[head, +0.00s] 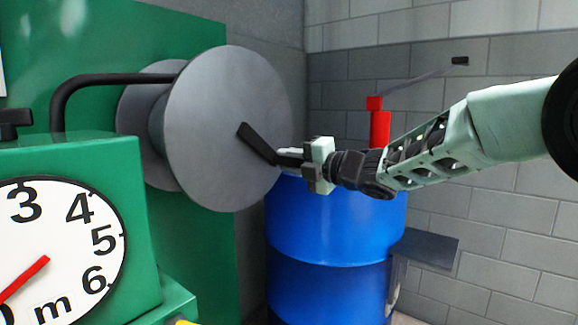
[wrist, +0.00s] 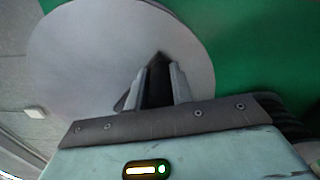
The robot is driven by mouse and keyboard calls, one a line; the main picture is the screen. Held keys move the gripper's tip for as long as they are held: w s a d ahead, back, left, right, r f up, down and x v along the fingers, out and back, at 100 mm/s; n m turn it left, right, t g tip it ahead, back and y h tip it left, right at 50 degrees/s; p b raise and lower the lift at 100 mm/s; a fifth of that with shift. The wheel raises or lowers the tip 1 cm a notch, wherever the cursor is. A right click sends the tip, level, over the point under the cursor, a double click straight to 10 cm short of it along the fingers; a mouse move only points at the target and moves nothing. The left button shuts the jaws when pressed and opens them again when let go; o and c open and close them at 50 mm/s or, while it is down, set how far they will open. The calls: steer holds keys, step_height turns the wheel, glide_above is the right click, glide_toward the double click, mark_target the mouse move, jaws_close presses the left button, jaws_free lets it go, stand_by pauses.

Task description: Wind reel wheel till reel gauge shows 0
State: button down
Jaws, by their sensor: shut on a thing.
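The reel wheel (head: 215,110) is a large grey disc on the green housing, left of centre in the head view. It fills the upper left of the wrist view (wrist: 90,50). A black crank bar (head: 257,144) slants down and right across its face. My gripper (head: 288,156) is shut on the bar's outer end; the wrist view shows the dark bar (wrist: 158,85) between both fingers. The reel gauge (head: 65,235) is a white dial marked 3, 4, 5, 6 and "m". Its red needle (head: 25,278) slants to the lower left. Its left part is cut off, so the reading is unclear.
A blue drum (head: 335,225) stands below my gripper, with a red post (head: 379,125) with a lever behind my forearm. A black bent pipe (head: 110,80) runs between the green housing (head: 125,30) and the wheel. A grey block wall (head: 510,190) closes off the right.

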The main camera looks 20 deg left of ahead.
stand_by(0.3)
steer(key=c, duration=1.2)
jaws_free()
steer(key=shift+d, duration=0.1)
steer(key=v, duration=1.7)
steer(key=shift+p, duration=0.35)
steer(key=shift+s+d, duration=0.15)
